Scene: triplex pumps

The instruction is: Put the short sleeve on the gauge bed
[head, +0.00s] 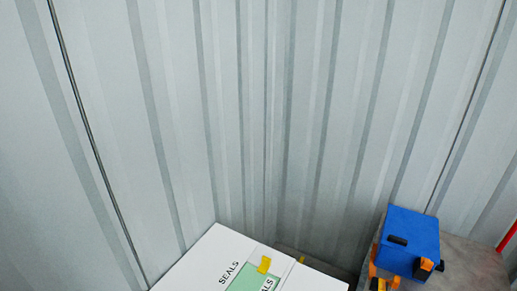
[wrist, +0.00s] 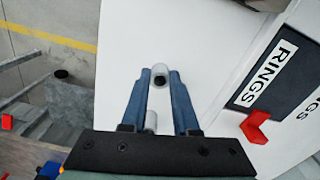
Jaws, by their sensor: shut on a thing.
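My gripper (wrist: 160,77) shows in the wrist view with its two blue fingers around a small light grey sleeve (wrist: 160,70). The sleeve sits between the fingertips, and its dark round opening faces the camera. A second light grey cylindrical piece (wrist: 151,119) shows between the fingers nearer the palm, partly hidden by the gripper body. I cannot tell what that piece rests on or belongs to. I cannot make out a gauge bed in either view. The head view shows neither my gripper nor a sleeve.
In the wrist view, a white surface (wrist: 118,50) lies below, with a dark RINGS panel (wrist: 290,60) and a red piece (wrist: 255,127) at right. The head view shows a white SEALS board (head: 200,265), a blue box (head: 410,235) and corrugated walls (head: 240,110).

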